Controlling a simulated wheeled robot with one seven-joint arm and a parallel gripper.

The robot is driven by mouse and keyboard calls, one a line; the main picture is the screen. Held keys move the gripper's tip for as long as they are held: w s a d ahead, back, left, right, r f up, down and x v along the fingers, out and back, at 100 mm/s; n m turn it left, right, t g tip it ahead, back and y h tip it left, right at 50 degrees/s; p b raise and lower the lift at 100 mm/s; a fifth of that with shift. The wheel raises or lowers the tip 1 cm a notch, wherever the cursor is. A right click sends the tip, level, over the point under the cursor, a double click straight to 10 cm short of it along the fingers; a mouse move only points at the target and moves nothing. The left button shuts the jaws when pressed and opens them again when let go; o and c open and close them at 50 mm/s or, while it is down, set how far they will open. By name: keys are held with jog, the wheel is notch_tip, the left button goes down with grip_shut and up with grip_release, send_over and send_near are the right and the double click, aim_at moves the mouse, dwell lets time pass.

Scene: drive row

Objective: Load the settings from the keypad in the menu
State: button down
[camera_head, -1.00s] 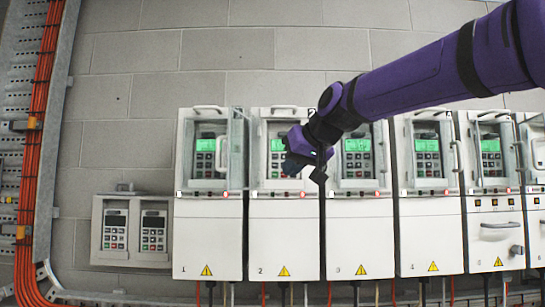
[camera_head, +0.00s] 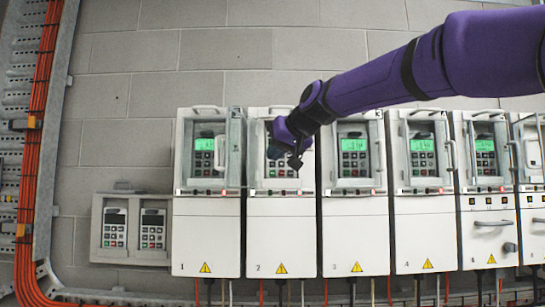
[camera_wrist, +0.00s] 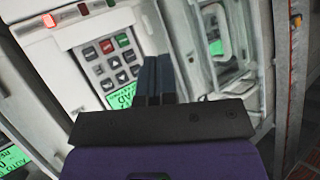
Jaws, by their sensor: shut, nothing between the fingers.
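My gripper (camera_head: 292,160) is in front of the open-doored recess of drive 2 (camera_head: 285,240), over the upper part of its keypad (camera_head: 281,171). Its fingers are shut together and empty. The drive's green screen is hidden behind the gripper in the head view. In the wrist view, the shut fingers (camera_wrist: 155,80) appear beside a keypad with grey keys (camera_wrist: 110,68), red and green buttons (camera_wrist: 122,40) and a green screen (camera_wrist: 123,97), seen upside down and partly covered by my gripper. The menu text is not readable. I cannot tell whether the fingers touch the keypad.
Drives 1 (camera_head: 205,235), 3 (camera_head: 355,235) and 4 (camera_head: 425,230) stand close by, with lit green screens and projecting door frames. Two spare keypads (camera_head: 133,229) sit in a wall box at the left. Orange cables (camera_head: 35,150) run down the wall.

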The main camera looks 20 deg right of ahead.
send_near(266, 163)
jog(key=shift+w+a+f, duration=0.5)
jog(key=shift+w+f, duration=0.15)
jog(key=shift+w, duration=0.1)
jog(key=shift+w+a+f, duration=0.55)
jog(key=shift+w+f, duration=0.1)
jog(key=shift+w, duration=0.1)
jog(key=shift+w, duration=0.1)
dwell(0.9)
jog(key=shift+w+d, duration=0.15)
jog(key=shift+w, duration=0.15)
jog(key=shift+w+d, duration=0.1)
jog(key=shift+w, duration=0.25)
dwell(0.7)
jog(key=shift+s, duration=0.1)
jog(key=shift+s+a, duration=0.25)
jog(key=shift+s, duration=0.4)
jog(key=s, duration=0.1)
jog(key=s+a, duration=0.1)
jog(key=s, duration=0.2)
jog(key=shift+s+a, duration=0.3)
jog(key=shift+s, duration=0.1)
